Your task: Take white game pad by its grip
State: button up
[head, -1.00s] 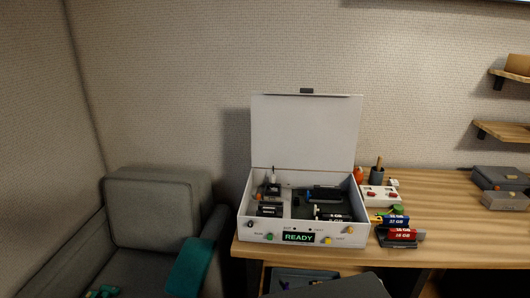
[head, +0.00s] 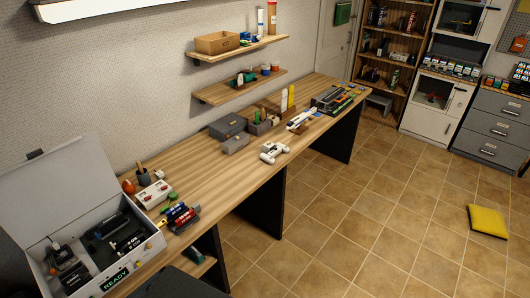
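A white game pad (head: 273,152) lies on the long wooden desk (head: 185,164), close to its front edge and around the middle of its length. Its two grips look to point toward the front, but it is small in the picture. Nothing covers it. My gripper is not visible in the head view.
A white open case (head: 145,254) with a lit READY panel stands at the near left end. Grey boxes (head: 228,126) sit behind the pad. A white-and-dark model (head: 301,119) lies to its right. The tiled floor (head: 345,215) in front is open, with a yellow cushion (head: 487,221) at right.

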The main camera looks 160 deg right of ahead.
aim_at(267, 157)
jog(key=z, duration=2.7)
jog(key=i, duration=0.1)
jog(key=z, duration=2.65)
jog(key=k, duration=0.55)
jog(key=z, duration=0.25)
jog(key=i, duration=0.55)
jog(key=u, duration=0.1)
